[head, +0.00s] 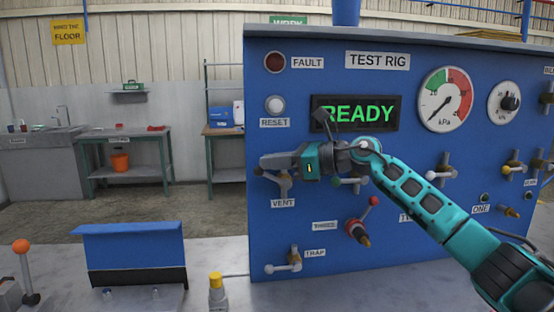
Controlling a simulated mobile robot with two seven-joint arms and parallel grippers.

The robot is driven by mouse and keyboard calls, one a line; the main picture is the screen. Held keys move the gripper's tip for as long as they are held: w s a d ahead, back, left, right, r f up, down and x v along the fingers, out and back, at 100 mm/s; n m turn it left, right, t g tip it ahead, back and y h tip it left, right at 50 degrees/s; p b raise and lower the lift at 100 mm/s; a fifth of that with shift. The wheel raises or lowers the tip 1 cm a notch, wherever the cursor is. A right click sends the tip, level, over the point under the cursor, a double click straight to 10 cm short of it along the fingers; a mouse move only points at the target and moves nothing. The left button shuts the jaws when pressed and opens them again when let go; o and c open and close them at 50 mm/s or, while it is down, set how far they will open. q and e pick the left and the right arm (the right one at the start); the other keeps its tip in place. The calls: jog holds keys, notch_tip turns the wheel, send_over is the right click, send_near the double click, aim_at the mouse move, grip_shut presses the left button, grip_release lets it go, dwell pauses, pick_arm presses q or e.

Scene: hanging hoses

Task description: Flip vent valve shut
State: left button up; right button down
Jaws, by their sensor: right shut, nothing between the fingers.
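The vent valve (284,187) is on the left side of the blue test rig panel, just above its VENT label (283,203). My right gripper (264,162) is shut and empty, pointing left in front of the panel. In the picture it lies directly over the top of the vent valve and hides part of it. I cannot tell whether the fingers touch the valve, or how its handle stands. My left gripper is not in view.
The test rig (400,70) has a lit READY display (356,113) above my gripper. A red-knobbed valve (358,230) and the TRAP valve (285,262) are lower on the panel. A blue tilted plate (128,245) and a yellow-topped post (217,288) stand on the bench at left.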

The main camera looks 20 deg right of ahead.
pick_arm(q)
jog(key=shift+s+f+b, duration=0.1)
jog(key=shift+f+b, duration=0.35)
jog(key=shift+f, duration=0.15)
pick_arm(e)
jog(key=shift+w+a+f, duration=0.2)
jog(key=shift+a+f, duration=0.45)
jog(key=shift+w+a+f, duration=0.2)
jog(key=shift+a+f, duration=0.4)
jog(key=shift+a, duration=0.05)
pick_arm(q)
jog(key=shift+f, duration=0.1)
pick_arm(e)
jog(key=shift+f, duration=0.15)
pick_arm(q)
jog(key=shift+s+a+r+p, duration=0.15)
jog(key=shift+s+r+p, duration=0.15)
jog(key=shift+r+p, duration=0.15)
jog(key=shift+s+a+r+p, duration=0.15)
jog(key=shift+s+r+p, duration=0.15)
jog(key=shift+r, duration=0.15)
pick_arm(e)
jog(key=s+d+r, duration=0.2)
jog(key=s+r, duration=0.5)
jog(key=r, duration=0.4)
jog(key=shift+s+d+r, duration=0.15)
jog(key=shift+s+r, duration=0.1)
jog(key=shift+r, duration=0.1)
